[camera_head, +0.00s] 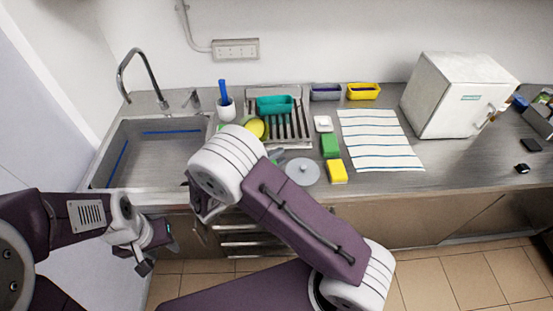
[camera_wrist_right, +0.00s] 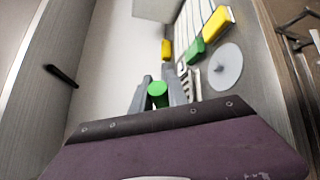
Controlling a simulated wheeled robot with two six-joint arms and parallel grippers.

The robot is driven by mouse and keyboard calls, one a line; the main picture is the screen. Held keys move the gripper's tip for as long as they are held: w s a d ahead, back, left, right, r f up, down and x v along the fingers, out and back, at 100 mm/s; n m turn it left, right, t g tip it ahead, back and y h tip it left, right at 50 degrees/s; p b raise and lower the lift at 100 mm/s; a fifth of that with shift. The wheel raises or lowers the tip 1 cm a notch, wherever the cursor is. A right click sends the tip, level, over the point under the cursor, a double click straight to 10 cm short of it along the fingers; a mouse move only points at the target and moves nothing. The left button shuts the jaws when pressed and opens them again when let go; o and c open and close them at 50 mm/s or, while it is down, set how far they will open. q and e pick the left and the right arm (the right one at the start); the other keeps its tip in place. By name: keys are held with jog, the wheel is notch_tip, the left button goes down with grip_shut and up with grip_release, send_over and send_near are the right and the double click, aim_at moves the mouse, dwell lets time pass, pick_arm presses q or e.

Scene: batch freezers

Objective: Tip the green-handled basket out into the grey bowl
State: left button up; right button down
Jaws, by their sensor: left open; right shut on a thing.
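My right gripper (camera_wrist_right: 157,100) is shut on a green handle (camera_wrist_right: 157,90), whose round end shows between the fingers in the right wrist view. In the head view my right arm's white wrist covers this gripper. A small green piece shows beside that wrist (camera_head: 276,156); I cannot tell if it is the same handle. The basket's body is not clearly seen. My left gripper (camera_head: 144,262) is open and empty in front of the sink.
A yellow-green round dish (camera_head: 255,127) is partly behind my wrist. A rack (camera_head: 292,142) holds a teal tub (camera_head: 275,104). Green (camera_head: 330,146) and yellow (camera_head: 337,171) sponges lie beside a striped towel (camera_head: 380,142). The sink (camera_head: 135,160) is left, a white freezer (camera_head: 452,95) right.

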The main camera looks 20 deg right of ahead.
jog(key=f+m+b, duration=0.2)
jog(key=f+b, duration=0.2)
jog(key=b, duration=0.2)
jog(key=w+f+m+t+h+b, duration=0.1)
jog(key=f+m+b, duration=0.1)
jog(key=b, duration=0.5)
jog(key=f+m+h+b, duration=0.1)
jog(key=f+m+b, duration=0.1)
jog(key=f+b, duration=0.3)
jog(key=shift+w+a+f+m+t+b, duration=0.1)
jog(key=shift+w+f+m+t+b, duration=0.2)
jog(key=shift+b, duration=0.7)
jog(key=shift+w+f+m+b, duration=0.2)
jog(key=shift+m+b, duration=0.2)
jog(key=shift+b, duration=0.3)
